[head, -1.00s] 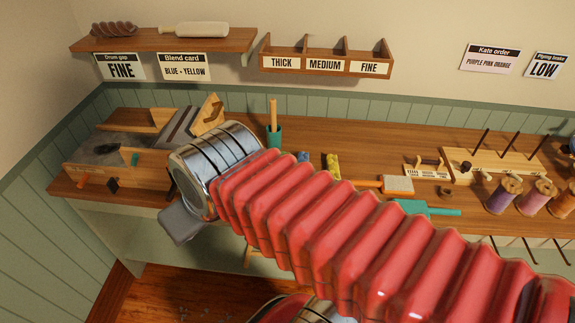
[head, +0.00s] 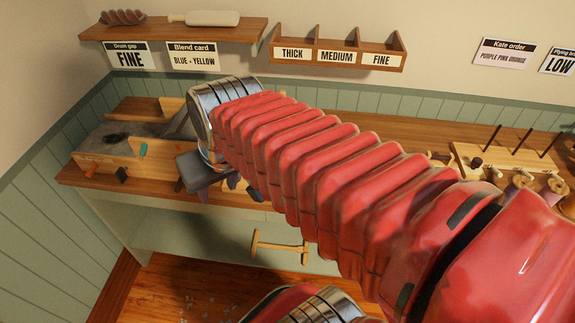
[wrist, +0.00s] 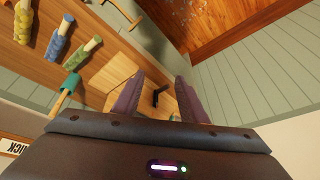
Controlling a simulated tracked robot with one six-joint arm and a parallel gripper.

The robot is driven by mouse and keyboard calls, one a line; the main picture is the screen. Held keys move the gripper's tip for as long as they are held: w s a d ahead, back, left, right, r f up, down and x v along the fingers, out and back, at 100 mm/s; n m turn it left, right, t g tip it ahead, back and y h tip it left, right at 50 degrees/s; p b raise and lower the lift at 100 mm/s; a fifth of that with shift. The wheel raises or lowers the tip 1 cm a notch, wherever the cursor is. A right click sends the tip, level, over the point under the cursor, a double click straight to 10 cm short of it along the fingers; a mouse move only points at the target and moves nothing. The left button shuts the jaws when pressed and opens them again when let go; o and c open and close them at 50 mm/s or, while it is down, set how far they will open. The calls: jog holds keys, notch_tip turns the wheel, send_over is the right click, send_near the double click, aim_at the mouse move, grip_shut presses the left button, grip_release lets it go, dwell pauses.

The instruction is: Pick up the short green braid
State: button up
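In the wrist view, a short, thick green piece with a pale end (wrist: 82,53), likely the green braid, lies on the wooden bench at upper left. In the head view, my gripper (head: 222,185) is over the bench's front edge, and my red arm hides the bench middle and these pieces.
A wooden machine with a grey drum (head: 105,145) is at the bench's left end. A peg rack (head: 505,160) and spools are at right. A shelf (head: 180,32) hangs above.

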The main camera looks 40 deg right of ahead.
jog(key=w+d+f+m+g, duration=0.1)
jog(key=d+f+m, duration=0.2)
jog(key=d, duration=0.5)
jog(key=w+d+f+m+g+y, duration=0.1)
jog(key=w+d+f+m, duration=0.1)
jog(key=d, duration=0.7)
jog(key=w+d+f+m, duration=0.2)
jog(key=d+f+m, duration=0.2)
jog(key=d, duration=0.5)
jog(key=shift+d+f+g+y, duration=0.3)
jog(key=shift+f+g, duration=0.1)
jog(key=shift+f, duration=0.45)
jog(key=shift+w+a+f, duration=0.15)
jog(key=shift+w+f, duration=0.05)
jog(key=shift+f, duration=1.2)
jog(key=shift+w+a+f, duration=0.2)
jog(key=shift+w+f, duration=0.05)
jog(key=shift+f, duration=1.15)
jog(key=shift+w+a+f, duration=0.15)
jog(key=shift+w+f, duration=0.05)
jog(key=shift+f, duration=1.2)
jog(key=shift+w+a+f, duration=0.15)
jog(key=shift+f, duration=0.7)
jog(key=shift+w+a+f, duration=0.1)
jog(key=shift+w+f, duration=0.1)
jog(key=shift+f, duration=0.65)
jog(key=shift+w+a+f, duration=0.15)
jog(key=shift+f, duration=0.7)
jog(key=shift+c, duration=0.3)
